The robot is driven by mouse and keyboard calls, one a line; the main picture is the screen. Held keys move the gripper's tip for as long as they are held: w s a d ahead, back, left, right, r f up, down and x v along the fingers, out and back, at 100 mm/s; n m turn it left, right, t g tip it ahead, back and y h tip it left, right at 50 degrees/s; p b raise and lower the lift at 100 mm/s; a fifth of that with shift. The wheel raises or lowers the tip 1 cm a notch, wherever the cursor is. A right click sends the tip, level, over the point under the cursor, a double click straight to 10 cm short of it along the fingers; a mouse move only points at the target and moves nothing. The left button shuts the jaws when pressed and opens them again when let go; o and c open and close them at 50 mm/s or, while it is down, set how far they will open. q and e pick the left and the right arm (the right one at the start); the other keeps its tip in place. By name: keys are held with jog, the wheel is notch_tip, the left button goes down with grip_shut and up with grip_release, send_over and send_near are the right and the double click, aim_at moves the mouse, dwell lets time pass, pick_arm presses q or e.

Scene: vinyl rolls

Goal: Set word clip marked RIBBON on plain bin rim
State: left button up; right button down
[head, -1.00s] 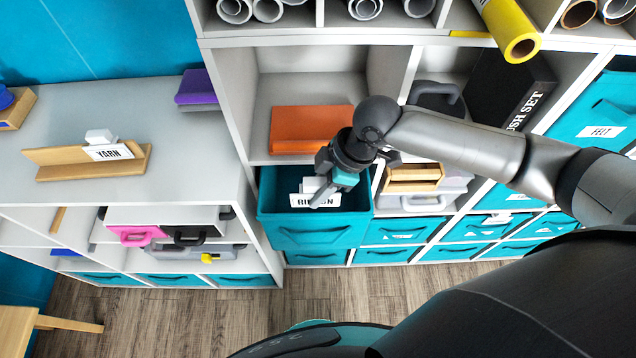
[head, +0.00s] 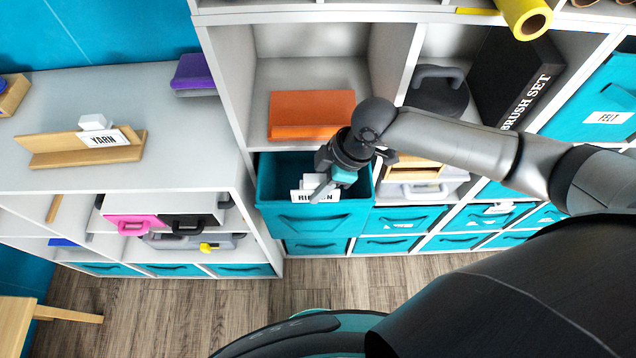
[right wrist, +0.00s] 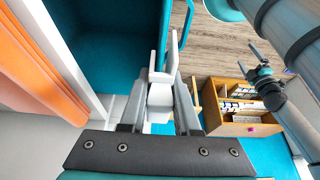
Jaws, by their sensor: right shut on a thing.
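The white word clip marked RIBBON (head: 306,195) is in my right gripper (head: 322,190), which is shut on it. Its card shows at the front rim of the plain teal bin (head: 310,222), partly covered by a finger. In the right wrist view the clip (right wrist: 160,95) sits between the fingers (right wrist: 158,118), beside the bin's wall (right wrist: 120,60). I cannot tell whether the clip straddles the rim or hovers just over it. The bin is pulled out and looks empty. My left gripper (right wrist: 254,66) shows only in the right wrist view, fingers apart and empty.
A wooden stand (head: 60,152) with a YARN clip (head: 104,138) is on the left counter. An orange box (head: 311,114) lies on the shelf above the bin. A wooden tray (head: 420,170) is close right of the gripper. A FELT bin (head: 590,118) is farther right.

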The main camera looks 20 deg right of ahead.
jog(key=shift+f, duration=0.1)
jog(key=shift+f, duration=0.25)
jog(key=shift+f, duration=0.1)
dwell(0.4)
jog(key=shift+f+b, duration=0.7)
jog(key=shift+f, duration=0.45)
jog(key=shift+f, duration=0.5)
jog(key=shift+f, duration=0.15)
jog(key=shift+f+b, duration=0.65)
jog(key=shift+f, duration=0.2)
